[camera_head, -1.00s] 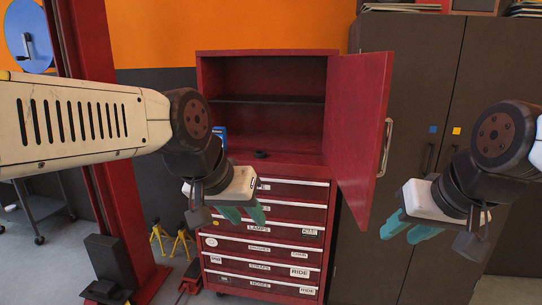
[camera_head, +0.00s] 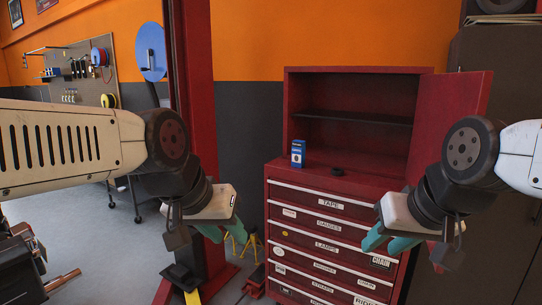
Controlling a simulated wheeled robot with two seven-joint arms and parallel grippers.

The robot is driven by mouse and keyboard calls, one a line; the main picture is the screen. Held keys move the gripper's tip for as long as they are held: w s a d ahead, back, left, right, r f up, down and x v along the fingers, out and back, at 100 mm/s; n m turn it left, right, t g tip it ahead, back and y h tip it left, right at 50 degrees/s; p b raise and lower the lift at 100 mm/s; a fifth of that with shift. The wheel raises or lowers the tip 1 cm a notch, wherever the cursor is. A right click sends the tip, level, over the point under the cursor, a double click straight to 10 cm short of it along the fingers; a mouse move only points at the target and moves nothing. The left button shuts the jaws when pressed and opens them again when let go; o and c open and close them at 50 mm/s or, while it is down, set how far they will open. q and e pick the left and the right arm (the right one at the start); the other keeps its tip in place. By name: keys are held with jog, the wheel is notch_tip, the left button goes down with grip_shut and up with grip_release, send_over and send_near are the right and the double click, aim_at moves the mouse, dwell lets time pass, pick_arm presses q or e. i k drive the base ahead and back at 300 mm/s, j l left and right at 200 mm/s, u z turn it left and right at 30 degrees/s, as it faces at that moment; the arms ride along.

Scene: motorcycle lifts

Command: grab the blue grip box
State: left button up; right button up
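The blue grip box (camera_head: 298,154) is a small upright blue and white box. It stands at the left front of the open compartment on top of the red tool cabinet (camera_head: 335,185). My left gripper (camera_head: 222,233) is to the left of the cabinet, lower than the box and apart from it. Its teal fingers point down; the gap between them is hard to make out. My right gripper (camera_head: 388,246) is in front of the cabinet's right side, below the box's level, with its teal fingers spread apart and nothing between them.
The cabinet door (camera_head: 452,100) stands open on the right, behind my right arm. A red lift post (camera_head: 196,80) stands left of the cabinet. Dark lockers (camera_head: 500,200) fill the right.

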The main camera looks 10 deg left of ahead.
aim_at(299, 147)
jog(key=i+l, duration=0.1)
jog(key=l, duration=0.8)
jog(key=i+l, duration=0.75)
jog(key=i, duration=0.15)
jog(key=i+l, duration=0.2)
jog(key=i, duration=0.25)
jog(key=l+z, duration=0.05)
